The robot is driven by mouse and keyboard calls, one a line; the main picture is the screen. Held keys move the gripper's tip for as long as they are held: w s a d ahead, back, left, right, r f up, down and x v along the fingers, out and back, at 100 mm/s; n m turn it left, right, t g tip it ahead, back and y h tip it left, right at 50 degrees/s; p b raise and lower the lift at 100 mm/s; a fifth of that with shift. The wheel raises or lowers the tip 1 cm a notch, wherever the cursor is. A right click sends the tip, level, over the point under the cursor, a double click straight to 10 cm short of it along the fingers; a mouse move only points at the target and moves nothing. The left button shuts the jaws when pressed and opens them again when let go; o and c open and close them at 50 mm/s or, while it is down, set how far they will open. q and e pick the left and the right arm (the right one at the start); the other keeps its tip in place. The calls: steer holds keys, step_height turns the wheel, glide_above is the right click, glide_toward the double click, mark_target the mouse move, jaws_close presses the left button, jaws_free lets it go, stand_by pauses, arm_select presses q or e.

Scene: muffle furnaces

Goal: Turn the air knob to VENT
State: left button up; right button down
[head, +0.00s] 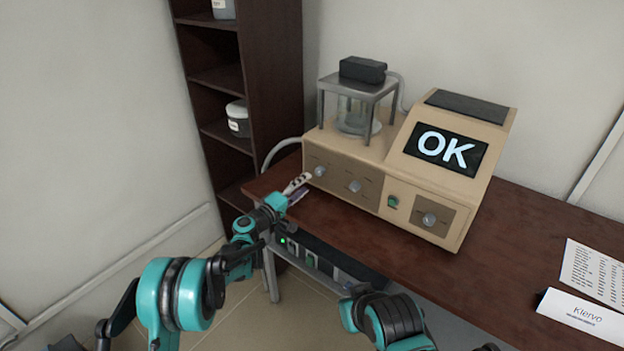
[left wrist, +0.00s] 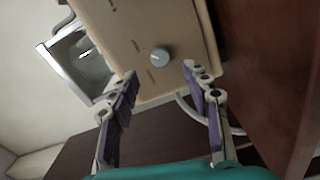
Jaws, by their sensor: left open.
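A beige control unit (head: 365,195) with a lit "OK" screen stands on the dark table. Its front has a left knob (head: 320,171), a middle knob (head: 354,186) and a right knob (head: 429,219). Their labels are too small to read, so I cannot tell which is the air knob. My left gripper (head: 300,186) is just in front of the left end of the panel, by the left knob. In the left wrist view my left gripper (left wrist: 161,75) is open, and a round grey knob (left wrist: 160,56) shows beyond and between its fingertips, apart from them. My right gripper is not in view.
A green button (head: 393,201) is between the middle and right knobs. A glass vessel (head: 356,117) under a metal stand (head: 362,86) sits on the unit. A dark shelf (head: 275,75) stands behind left.

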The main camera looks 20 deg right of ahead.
arm_select(q)
steer(key=shift+v, duration=2.25)
steer(key=s+a+r+m+g+y, duration=0.1)
steer(key=s+a+r+m+y, duration=0.15)
steer(key=s+a+r, duration=0.35)
steer(key=s+a+r+m+g+y, duration=0.1)
steer(key=s+a+r+y, duration=0.15)
steer(key=s+a, duration=0.4)
steer(key=s+a+f+m+g+y, duration=0.1)
steer(key=s+a+f+y, duration=0.2)
steer(key=s+a, duration=0.6)
steer(key=s+a+f+y, duration=0.4)
steer(key=s+a, duration=0.6)
steer(key=s, duration=0.8)
steer(key=shift+s+a+f+m+g+y, duration=0.2)
steer(key=shift+m+g+y, duration=0.2)
steer(key=shift+y, duration=0.7)
